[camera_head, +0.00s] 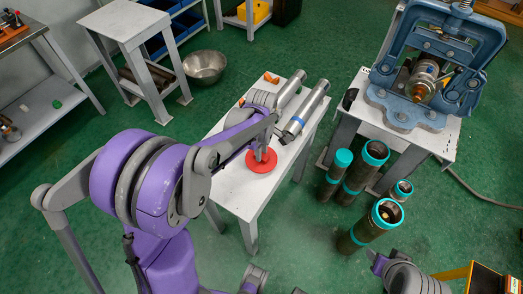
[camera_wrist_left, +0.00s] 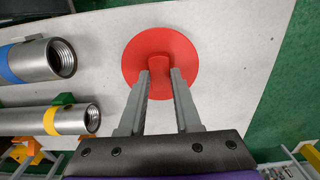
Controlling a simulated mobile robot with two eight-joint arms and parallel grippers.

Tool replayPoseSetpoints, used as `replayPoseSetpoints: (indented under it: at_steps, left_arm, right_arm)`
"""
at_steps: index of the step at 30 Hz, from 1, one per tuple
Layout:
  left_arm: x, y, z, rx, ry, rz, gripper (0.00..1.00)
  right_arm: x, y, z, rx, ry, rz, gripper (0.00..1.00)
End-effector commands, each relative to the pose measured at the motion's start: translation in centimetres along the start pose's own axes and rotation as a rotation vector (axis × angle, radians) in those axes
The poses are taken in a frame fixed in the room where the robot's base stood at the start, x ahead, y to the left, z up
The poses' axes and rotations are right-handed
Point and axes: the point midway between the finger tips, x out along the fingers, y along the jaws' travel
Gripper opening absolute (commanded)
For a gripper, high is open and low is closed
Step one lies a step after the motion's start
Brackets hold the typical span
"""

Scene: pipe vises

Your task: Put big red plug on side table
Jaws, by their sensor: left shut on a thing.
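The big red plug (camera_head: 261,161) is a flat red disc with a raised grip in its middle. It is over the near part of a narrow white table (camera_head: 240,196); I cannot tell whether it rests on the top. My left gripper (camera_head: 263,150) reaches down from above and is shut on the plug's grip. In the left wrist view the two grey fingers (camera_wrist_left: 161,78) sit on either side of the grip, with the red disc (camera_wrist_left: 135,58) around it. My right gripper's fingers do not show.
Two metal pipes (camera_head: 306,110) lie on the same table, left of the plug in the wrist view. A small white side table (camera_head: 125,19) stands at the upper left. A blue vise (camera_head: 400,117) stands on a table at the right. Several dark pipes (camera_head: 369,226) stand on the floor.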

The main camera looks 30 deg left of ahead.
Motion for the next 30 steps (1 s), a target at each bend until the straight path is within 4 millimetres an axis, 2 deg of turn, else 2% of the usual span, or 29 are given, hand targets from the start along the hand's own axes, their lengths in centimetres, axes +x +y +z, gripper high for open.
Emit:
replayPoseSetpoints:
  at_steps: [1, 2, 6, 14, 18, 23, 30]
  left_arm:
    - [0.3, 0.0, 0.0, 0.0, 0.0, 0.0, 0.0]
    - [0.2, 0.0, 0.0, 0.0, 0.0, 0.0, 0.37]
    - [0.2, 0.0, 0.0, 0.0, 0.0, 0.0, 0.62]
    - [0.1, 0.0, 0.0, 0.0, 0.0, 0.0, 0.62]
    - [-0.7, 0.0, 0.0, 0.0, 0.0, 0.001, 0.62]
    - [-3.4, 0.0, 0.0, 0.0, 0.0, 0.001, 0.62]
    - [-8.7, 0.0, 0.0, 0.0, 0.0, 0.001, 0.62]
  right_arm:
    - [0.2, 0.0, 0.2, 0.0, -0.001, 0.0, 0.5]
    - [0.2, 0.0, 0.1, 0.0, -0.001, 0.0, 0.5]
    - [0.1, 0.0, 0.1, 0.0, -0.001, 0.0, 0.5]
    - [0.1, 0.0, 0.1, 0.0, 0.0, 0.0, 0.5]
    - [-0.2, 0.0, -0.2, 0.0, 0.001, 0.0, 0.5]
    - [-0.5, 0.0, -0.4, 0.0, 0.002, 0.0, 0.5]
    - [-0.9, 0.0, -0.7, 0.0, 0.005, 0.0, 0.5]
